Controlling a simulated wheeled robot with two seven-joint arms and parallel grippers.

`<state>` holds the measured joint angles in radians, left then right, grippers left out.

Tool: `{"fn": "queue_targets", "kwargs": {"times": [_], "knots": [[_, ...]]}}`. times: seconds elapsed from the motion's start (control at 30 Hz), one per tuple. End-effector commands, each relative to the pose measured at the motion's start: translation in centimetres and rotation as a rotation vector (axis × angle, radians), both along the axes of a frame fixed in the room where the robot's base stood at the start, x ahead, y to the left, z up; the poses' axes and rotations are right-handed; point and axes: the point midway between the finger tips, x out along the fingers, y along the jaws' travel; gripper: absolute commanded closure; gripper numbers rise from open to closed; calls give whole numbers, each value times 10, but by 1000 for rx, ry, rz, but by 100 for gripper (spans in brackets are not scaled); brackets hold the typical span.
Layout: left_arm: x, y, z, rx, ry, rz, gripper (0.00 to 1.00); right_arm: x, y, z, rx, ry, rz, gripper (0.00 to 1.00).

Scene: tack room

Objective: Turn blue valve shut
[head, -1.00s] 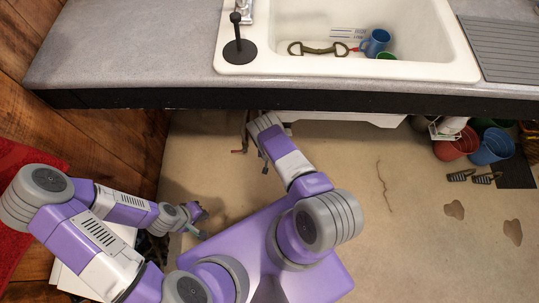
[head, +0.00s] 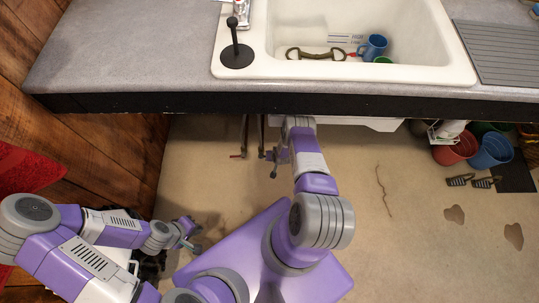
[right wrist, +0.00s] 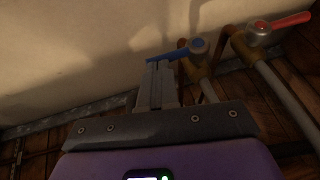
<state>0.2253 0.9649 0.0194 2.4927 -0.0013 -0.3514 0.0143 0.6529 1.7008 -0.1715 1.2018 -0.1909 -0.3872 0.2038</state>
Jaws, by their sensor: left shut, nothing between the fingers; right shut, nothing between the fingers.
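The blue valve (right wrist: 198,46) shows in the right wrist view, on a pipe by the wall. Its blue lever (right wrist: 170,55) reaches left from the hub. My right gripper (right wrist: 159,66) is shut and empty, with its fingertips at the lever's free end. They overlap it in the picture; I cannot tell if they touch. In the head view my right gripper (head: 268,156) is under the counter edge beside the pipes, and the blue lever is not clear there. My left gripper (head: 188,223) is shut and empty, low at the left, away from the valves.
A red-levered valve (right wrist: 262,28) stands close right of the blue one; its red lever (head: 236,156) also shows in the head view. The counter (head: 130,60) with a sink (head: 447,75) overhangs the pipes. Buckets (head: 490,150) stand at the right. The floor between is mostly clear.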

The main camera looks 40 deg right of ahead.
Motion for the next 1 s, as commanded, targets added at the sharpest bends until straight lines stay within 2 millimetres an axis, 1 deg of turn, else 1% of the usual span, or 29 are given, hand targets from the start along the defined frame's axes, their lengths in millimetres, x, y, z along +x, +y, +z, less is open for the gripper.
{"fn": "queue_targets", "kwargs": {"times": [0.33, 0.8, 0.9, 1.0], "knots": [[1, 0, 0, 1, -3, 0, 100, -1, -3, -5, 0, -1, -1, 100], [1, 0, 0, 1, -3, 0, 100, -2, -4, -6, -1, 1, -2, 100], [1, 0, 3, 1, -3, 0, 100, -3, -3, -3, -1, 1, -1, 100], [1, 0, 10, 1, -3, 0, 100, -3, -1, 7, 0, 1, 4, 100]]}}
